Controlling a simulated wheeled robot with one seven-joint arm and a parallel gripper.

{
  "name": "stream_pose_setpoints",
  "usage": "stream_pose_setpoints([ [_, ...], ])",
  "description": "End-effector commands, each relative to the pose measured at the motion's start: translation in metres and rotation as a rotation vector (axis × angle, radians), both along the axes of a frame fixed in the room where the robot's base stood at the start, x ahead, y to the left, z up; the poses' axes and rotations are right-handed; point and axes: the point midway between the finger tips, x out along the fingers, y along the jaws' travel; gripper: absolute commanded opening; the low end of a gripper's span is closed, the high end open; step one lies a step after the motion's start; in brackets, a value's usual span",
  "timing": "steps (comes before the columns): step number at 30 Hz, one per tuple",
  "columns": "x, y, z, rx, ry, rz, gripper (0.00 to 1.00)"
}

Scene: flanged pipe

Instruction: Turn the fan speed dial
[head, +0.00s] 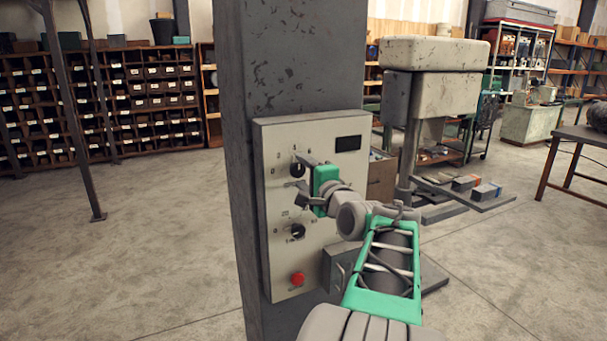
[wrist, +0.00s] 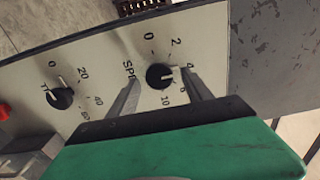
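The fan speed dial is a round black knob (head: 297,170) high on a pale control panel (head: 275,205). In the wrist view the dial (wrist: 159,77) sits by a partly hidden label starting "SP", with numbers from 0 to 10 around it. Its white mark points right in that view, near the 4. My gripper (head: 303,174) is at the panel with its fingers apart. In the wrist view its fingertips (wrist: 162,88) lie on either side of the dial, with a small gap seen on each side. I cannot tell how deep they reach over the knob.
A second black dial (head: 298,231) and a red button (head: 297,279) sit lower on the panel. A dark display (head: 348,143) is at its upper right. The panel is fixed to a grey column (head: 290,60). A drill-like machine (head: 435,80) stands behind. Floor at left is clear.

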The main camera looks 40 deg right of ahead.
Motion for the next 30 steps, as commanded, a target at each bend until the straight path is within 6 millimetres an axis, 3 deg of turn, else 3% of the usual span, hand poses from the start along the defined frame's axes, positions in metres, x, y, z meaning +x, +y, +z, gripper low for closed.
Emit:
stream_pose_setpoints([
  [8,-0.004,0.001,-0.001,0.0,0.0,-0.001,0.58],
  [18,-0.064,0.017,-0.003,0.0,0.0,-0.004,0.58],
  [21,-0.073,0.021,-0.001,0.0,0.0,-0.003,0.58],
  [30,-0.075,0.022,0.0,0.0,0.0,0.0,0.58],
])
